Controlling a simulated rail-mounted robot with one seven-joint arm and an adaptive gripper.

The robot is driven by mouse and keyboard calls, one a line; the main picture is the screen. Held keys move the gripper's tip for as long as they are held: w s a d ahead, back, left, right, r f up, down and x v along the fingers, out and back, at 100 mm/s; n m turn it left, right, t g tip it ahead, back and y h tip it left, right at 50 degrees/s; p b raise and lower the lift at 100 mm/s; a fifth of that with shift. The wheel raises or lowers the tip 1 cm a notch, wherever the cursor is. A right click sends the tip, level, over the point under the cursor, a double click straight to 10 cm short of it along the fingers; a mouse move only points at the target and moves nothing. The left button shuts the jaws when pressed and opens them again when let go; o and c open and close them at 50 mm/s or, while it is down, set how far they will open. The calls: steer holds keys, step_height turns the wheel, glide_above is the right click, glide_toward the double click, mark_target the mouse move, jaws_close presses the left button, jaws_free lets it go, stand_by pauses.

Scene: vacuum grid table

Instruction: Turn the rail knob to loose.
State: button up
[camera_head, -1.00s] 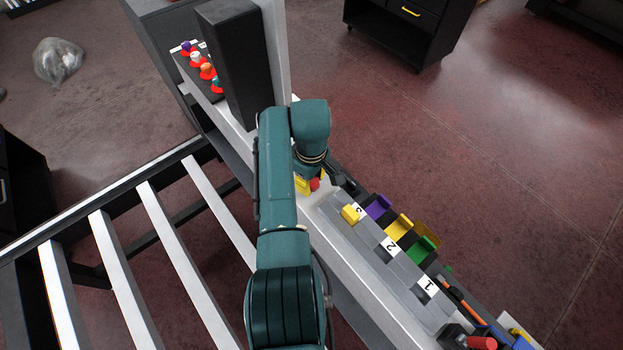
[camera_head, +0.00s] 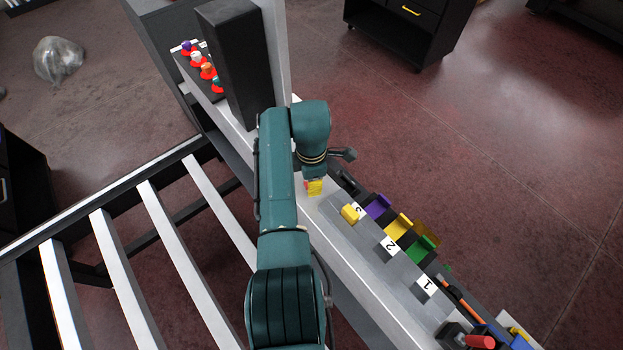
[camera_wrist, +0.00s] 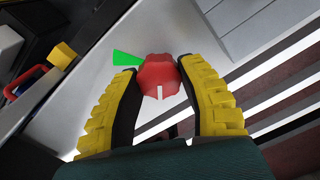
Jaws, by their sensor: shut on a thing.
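The red rail knob (camera_wrist: 158,76) shows in the wrist view on a pale rail surface. It is lobed and has a white mark pointing toward the bottom of the picture. A green wedge mark (camera_wrist: 127,58) lies on the surface at the knob's upper left, away from the white mark. My gripper (camera_wrist: 159,68) has its yellow-padded fingers on both sides of the knob, shut on it. In the head view my gripper (camera_head: 315,187) is over the rail beside the grey rack, and it hides most of the knob.
A grey numbered rack (camera_head: 372,241) with purple, yellow and green pieces stands right of my gripper. A red-handled part (camera_head: 480,342) is at the bottom right. Several red-based knobs (camera_head: 208,71) sit at the far end, past a black column (camera_head: 238,70). Pale slats (camera_head: 177,250) lie left.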

steer(key=shift+f+n, duration=0.1)
steer(key=shift+n, duration=0.5)
steer(key=o, duration=1.2)
steer(key=shift+a, duration=0.1)
step_height(320, 180, up, 12)
